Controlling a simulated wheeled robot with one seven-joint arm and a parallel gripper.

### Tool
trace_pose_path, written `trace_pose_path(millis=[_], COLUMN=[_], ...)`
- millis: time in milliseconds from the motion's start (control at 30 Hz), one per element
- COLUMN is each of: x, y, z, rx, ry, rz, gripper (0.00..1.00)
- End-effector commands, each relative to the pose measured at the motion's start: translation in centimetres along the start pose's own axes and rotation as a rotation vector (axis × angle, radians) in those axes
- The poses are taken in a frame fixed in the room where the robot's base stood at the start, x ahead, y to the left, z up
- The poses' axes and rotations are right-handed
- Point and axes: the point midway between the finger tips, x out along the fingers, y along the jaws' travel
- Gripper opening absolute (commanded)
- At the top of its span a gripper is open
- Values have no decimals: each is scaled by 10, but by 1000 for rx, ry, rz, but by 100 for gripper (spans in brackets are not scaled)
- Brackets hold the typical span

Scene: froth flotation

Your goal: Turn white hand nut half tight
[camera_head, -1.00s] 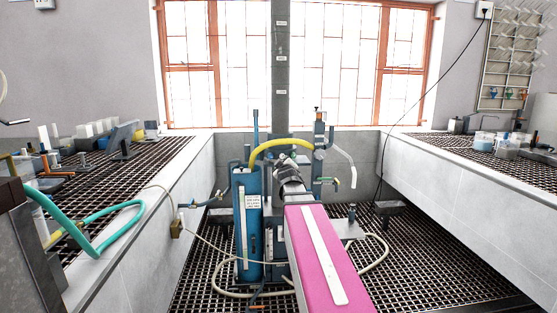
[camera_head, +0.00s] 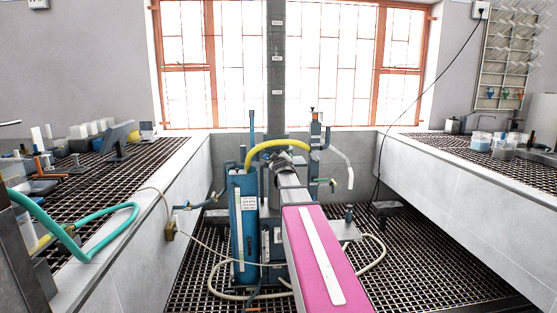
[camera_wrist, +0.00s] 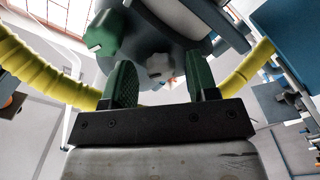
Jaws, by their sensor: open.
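The white hand nut (camera_wrist: 158,67), a lobed knob, shows in the wrist view on the underside of a dark grey round part (camera_wrist: 150,40). My gripper (camera_wrist: 162,75) is open, with one green finger on each side of the nut in the picture. I cannot tell whether the fingertips are level with the nut; no contact shows. In the head view the blue flotation machine (camera_head: 243,225) stands straight ahead, and my arm reaches to its upper part. The nut and my fingertips cannot be made out there.
A yellow hose (camera_head: 275,146) arches over the machine and also shows on both sides of the wrist view (camera_wrist: 30,62). A cream hose (camera_head: 372,262) lies looped on the grating. Benches flank the machine, with beakers (camera_head: 482,143) at right and a teal hose (camera_head: 100,235) at left.

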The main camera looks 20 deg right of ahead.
Motion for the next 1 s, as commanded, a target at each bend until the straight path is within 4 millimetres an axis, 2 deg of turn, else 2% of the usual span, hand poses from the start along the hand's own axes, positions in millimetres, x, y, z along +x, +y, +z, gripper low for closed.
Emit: trace_pose_path(millis=[33, 167, 200, 667, 1000], x=[0, 0, 0, 0, 0], y=[0, 0, 0, -1, -1], z=[0, 0, 0, 1, 2], rx=[0, 0, 0, 78, 346], ry=[0, 0, 0, -3, -6], rz=[0, 0, -1, -2, -2], gripper=[50, 8, 4, 4, 4])
